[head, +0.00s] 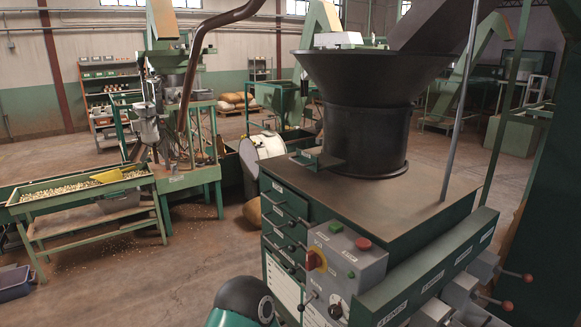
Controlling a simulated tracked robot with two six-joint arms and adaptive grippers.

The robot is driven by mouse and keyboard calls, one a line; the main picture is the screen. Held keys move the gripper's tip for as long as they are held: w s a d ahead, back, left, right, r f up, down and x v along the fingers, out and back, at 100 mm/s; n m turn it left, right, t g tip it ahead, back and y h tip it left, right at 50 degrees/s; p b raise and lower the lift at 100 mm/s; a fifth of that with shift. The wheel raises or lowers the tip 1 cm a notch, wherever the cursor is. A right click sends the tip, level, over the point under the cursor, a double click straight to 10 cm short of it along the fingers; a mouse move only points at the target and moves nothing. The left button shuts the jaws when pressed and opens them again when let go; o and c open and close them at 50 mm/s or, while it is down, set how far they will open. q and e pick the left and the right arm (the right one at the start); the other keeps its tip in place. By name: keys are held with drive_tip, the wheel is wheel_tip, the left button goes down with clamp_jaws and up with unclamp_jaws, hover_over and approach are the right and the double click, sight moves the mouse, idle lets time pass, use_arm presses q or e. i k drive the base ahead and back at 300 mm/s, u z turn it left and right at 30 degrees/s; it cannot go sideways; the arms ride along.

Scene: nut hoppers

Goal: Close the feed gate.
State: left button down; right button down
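A large black hopper (365,110) stands on top of a green machine cabinet (400,200). A small green bracket or slide plate (318,160) sits at the left foot of the hopper; I cannot tell for sure whether it is the feed gate, or how far open it is. Several lever handles with red knobs, such as this one (507,305), stick out at the cabinet's lower right; no gate label is readable. A rounded black and teal part at the bottom edge appears to be one of my arm links. Neither of my grippers shows.
A grey control box (345,270) with red and green buttons and a red-yellow switch is on the cabinet front, beside several drawers (283,225). A thin grey pole (462,100) rises at right.

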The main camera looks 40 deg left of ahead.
sight(322, 161)
drive_tip(key=u, duration=0.1)
drive_tip(key=k, duration=0.4)
drive_tip(key=z, duration=0.5)
drive_tip(key=i, duration=0.15)
drive_tip(key=u, duration=2.5)
drive_tip(key=i, duration=1.4)
drive_tip(key=z, duration=3.8)
drive_tip(key=k, duration=0.1)
drive_tip(key=u, duration=1.9)
drive_tip(key=k, duration=0.5)
drive_tip(key=z, duration=0.1)
